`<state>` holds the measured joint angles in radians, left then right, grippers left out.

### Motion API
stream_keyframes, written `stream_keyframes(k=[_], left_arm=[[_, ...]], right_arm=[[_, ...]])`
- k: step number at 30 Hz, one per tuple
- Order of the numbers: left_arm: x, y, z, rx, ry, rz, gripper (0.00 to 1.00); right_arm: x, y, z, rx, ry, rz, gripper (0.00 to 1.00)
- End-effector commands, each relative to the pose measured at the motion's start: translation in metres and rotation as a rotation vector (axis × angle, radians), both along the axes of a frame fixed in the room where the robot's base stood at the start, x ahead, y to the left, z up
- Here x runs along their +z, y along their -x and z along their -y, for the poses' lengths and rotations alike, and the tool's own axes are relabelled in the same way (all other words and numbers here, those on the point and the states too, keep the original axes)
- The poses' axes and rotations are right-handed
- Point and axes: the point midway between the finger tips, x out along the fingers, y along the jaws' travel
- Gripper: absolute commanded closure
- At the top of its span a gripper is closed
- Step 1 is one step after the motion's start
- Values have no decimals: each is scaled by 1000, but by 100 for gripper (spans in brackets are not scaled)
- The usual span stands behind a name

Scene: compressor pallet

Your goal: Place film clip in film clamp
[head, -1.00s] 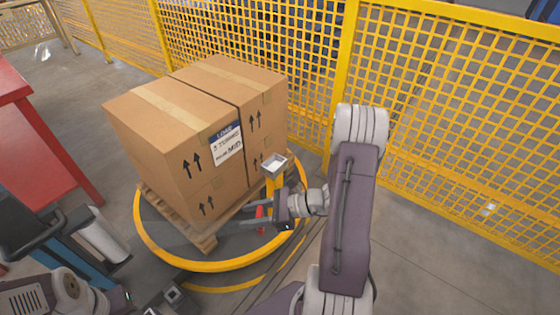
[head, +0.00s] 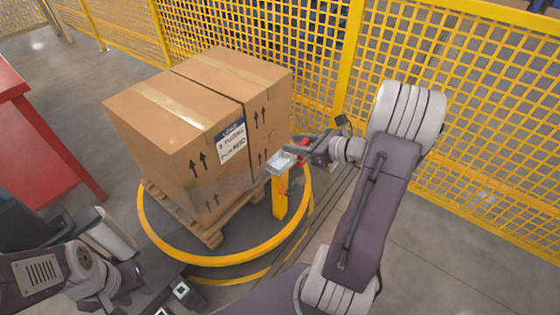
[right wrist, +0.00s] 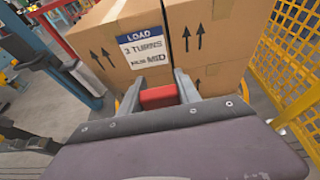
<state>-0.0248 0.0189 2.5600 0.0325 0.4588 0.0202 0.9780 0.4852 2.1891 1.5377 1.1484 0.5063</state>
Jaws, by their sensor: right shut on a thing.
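The red film clip (right wrist: 158,97) sits between the fingers of my right gripper (right wrist: 160,92) in the right wrist view. In the head view my right gripper (head: 293,152) is beside the grey top of the yellow post (head: 280,202), which looks like the film clamp. Red shows there at the fingers. The grey head (head: 281,162) partly overlaps the fingers, so I cannot tell whether the clip touches it. A small red part shows lower on the post. My left gripper (head: 172,301) is at the bottom edge, partly cut off, its tips apart and seemingly empty.
Cartons (head: 180,125) with a load label stand on a wooden pallet (head: 210,232) inside a yellow ring (head: 215,260). A yellow mesh fence (head: 480,130) runs behind. A red table (head: 50,140) is at left. Floor right of my right arm is clear.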

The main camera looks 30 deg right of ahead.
Motion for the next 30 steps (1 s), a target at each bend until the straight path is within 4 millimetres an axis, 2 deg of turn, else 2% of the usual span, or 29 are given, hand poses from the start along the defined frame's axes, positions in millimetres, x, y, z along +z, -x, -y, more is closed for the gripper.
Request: stream_keyframes(k=[1,3,8,11,15,21,24,28,30], left_arm=[[6,0,0,0,0,0,64],[7,0,0,0,0,0,64],[3,0,0,0,0,0,64],[-9,0,0,0,0,0,64],[-27,0,0,0,0,0,64],[-41,0,0,0,0,0,64],[-42,0,0,0,0,0,64],[-42,0,0,0,0,0,64],[-46,0,0,0,0,0,64]], right_arm=[[10,2,7,-16,1,0,100],[13,4,12,-29,-1,0,100],[8,1,12,-32,-3,-1,100],[-8,-18,5,-26,-3,-2,100],[-34,-57,-5,-25,-2,-1,100],[-56,-98,-15,-29,-2,-1,100],[-59,-107,-17,-31,-2,0,100],[-59,-108,-17,-32,-2,-1,100],[-67,-108,-17,-33,-3,-1,100]])
